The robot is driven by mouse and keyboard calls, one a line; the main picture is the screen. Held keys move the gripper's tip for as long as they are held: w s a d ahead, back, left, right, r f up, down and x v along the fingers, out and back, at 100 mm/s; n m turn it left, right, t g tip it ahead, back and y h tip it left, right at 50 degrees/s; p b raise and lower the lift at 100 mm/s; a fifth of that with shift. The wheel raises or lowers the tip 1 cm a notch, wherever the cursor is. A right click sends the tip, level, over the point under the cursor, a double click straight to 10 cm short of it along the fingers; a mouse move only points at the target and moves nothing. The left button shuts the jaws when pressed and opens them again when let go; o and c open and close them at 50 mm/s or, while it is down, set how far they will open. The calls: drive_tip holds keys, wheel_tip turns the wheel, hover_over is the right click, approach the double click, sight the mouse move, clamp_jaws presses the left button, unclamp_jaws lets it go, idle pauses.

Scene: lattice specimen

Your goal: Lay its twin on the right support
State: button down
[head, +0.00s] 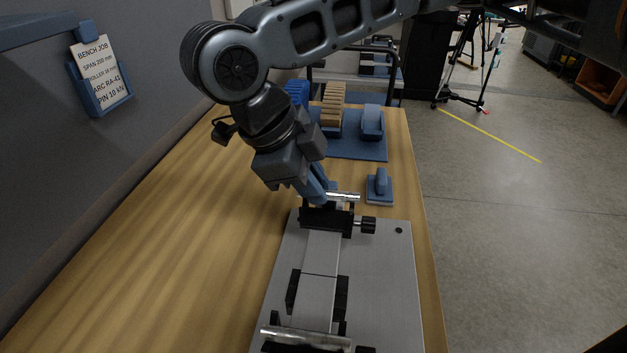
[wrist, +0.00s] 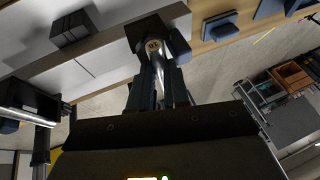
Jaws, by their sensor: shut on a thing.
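A shiny metal roller (head: 343,196) is in my gripper (head: 324,197), at the far black support (head: 327,219) of the grey fixture plate (head: 385,262). In the wrist view the roller's round end (wrist: 154,46) shows between my fingers (wrist: 160,82), over a black support (wrist: 152,27). I cannot tell whether the roller touches the support. My gripper is shut on it, and my fingers hide its left part. A matching roller (head: 305,338) lies across the near support at the bottom of the head view. A flat grey strip (head: 320,262) runs between the supports.
A small blue block on a base (head: 379,187) stands just beyond the plate. Behind it, a blue tray (head: 367,153) carries tan pieces (head: 333,104) and a blue block (head: 372,122). A card (head: 101,75) hangs on the left panel. The wooden bench (head: 170,240) is clear at left.

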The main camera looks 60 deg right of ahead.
drive_tip(key=shift+f+b, duration=0.35)
drive_tip(key=shift+f, duration=0.5)
idle(0.5)
drive_tip(key=c, duration=0.9)
unclamp_jaws()
drive_tip(key=shift+w+r, duration=0.1)
drive_tip(key=shift+w+r+p, duration=0.1)
drive_tip(key=shift+r+p, duration=0.3)
drive_tip(key=shift+p, duration=0.1)
drive_tip(key=shift+o, duration=1.1)
drive_tip(key=shift+a+r, duration=0.1)
drive_tip(key=shift+r, duration=0.15)
drive_tip(key=shift+p+v, duration=1.8)
drive_tip(key=shift+p, duration=0.2)
drive_tip(key=shift+a+f, duration=0.1)
drive_tip(key=shift+a, duration=0.05)
